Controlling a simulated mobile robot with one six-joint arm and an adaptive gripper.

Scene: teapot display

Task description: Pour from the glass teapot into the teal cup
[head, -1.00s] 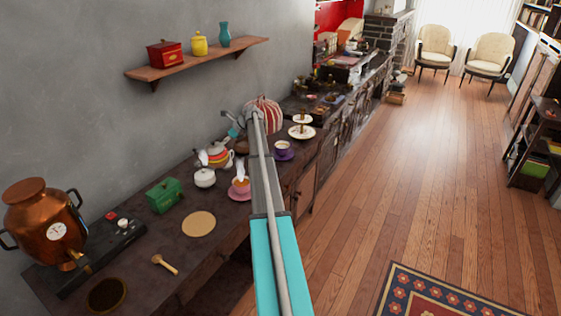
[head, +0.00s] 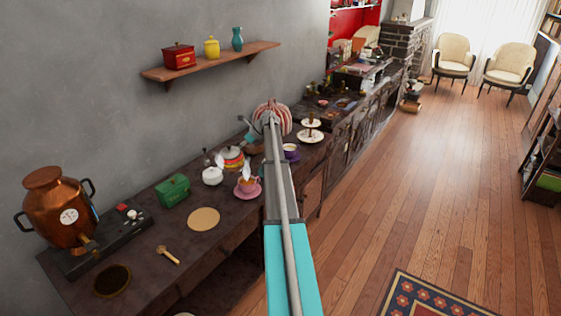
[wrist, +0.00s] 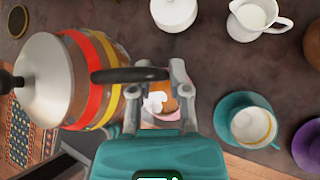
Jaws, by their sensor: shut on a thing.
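A round teapot with red, yellow and pale bands, a whitish lid and a black knob (wrist: 92,82) fills the left of the wrist view. The teal cup (wrist: 250,124) stands on a teal saucer (wrist: 230,103) right of my gripper in the wrist view, apart from the teapot. My arm seems to hide this cup in the head view. The teapot's height above the counter is unclear.
A white creamer (wrist: 258,17) is above the teal cup in the wrist view. A round mat (head: 203,219) lies on the counter.

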